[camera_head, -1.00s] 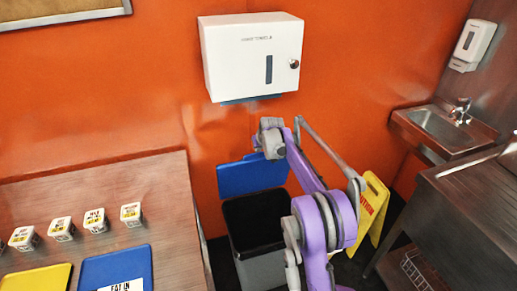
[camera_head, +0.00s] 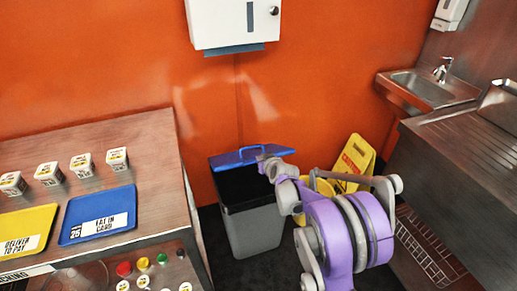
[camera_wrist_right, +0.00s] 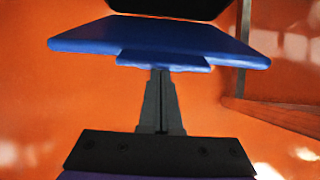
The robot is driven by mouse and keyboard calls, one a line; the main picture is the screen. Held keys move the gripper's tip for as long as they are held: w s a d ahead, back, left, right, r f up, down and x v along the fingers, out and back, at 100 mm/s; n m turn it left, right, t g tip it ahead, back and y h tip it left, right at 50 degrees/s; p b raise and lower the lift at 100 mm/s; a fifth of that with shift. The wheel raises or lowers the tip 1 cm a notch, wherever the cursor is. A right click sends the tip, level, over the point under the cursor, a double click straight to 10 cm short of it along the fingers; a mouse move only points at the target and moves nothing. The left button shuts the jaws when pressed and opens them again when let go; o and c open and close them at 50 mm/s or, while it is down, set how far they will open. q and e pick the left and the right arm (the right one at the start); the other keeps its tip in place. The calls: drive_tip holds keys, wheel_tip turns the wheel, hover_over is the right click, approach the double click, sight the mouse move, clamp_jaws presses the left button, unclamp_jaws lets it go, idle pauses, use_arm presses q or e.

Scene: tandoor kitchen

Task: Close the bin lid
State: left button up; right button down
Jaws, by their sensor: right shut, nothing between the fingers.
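The grey bin (camera_head: 254,229) stands on the floor against the orange wall, its dark opening partly visible. Its blue lid (camera_head: 228,159) is at the back of the rim, tilted over the opening and partly open. My right gripper (camera_head: 263,160) is at the lid, shut and empty. In the right wrist view, the shut fingers (camera_wrist_right: 161,75) point at the lid's near edge (camera_wrist_right: 165,60), at a small projecting tab. They look touching or very close; I cannot tell which. My left gripper is out of view.
A yellow caution sign (camera_head: 354,160) stands right of the bin. A counter (camera_head: 150,140) with blue (camera_head: 105,229) and yellow trays (camera_head: 38,220) is on the left. A metal sink unit (camera_head: 450,140) is on the right. A white dispenser (camera_head: 225,20) hangs above the bin.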

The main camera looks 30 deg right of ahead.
use_arm(q)
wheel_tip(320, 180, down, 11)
drive_tip(key=b, duration=0.8)
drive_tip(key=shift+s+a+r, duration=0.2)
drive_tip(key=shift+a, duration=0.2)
use_arm(e)
drive_tip(key=s+a+f, duration=0.1)
drive_tip(key=s+f, duration=0.2)
drive_tip(key=f, duration=0.7)
drive_tip(key=s+a+f+t, duration=0.1)
drive_tip(key=s+f, duration=0.3)
drive_tip(key=f, duration=0.6)
drive_tip(key=shift+f, duration=0.2)
wheel_tip(320, 180, up, 6)
drive_tip(key=p, duration=0.4)
use_arm(q)
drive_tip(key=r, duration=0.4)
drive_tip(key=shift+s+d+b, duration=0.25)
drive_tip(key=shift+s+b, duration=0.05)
drive_tip(key=shift+b, duration=0.1)
use_arm(e)
drive_tip(key=s+a+f, duration=0.1)
drive_tip(key=s+f, duration=0.2)
drive_tip(key=s, duration=0.5)
drive_tip(key=shift+s+a+f+h, duration=0.3)
drive_tip(key=shift+s+a+f, duration=0.05)
drive_tip(key=shift+a, duration=0.05)
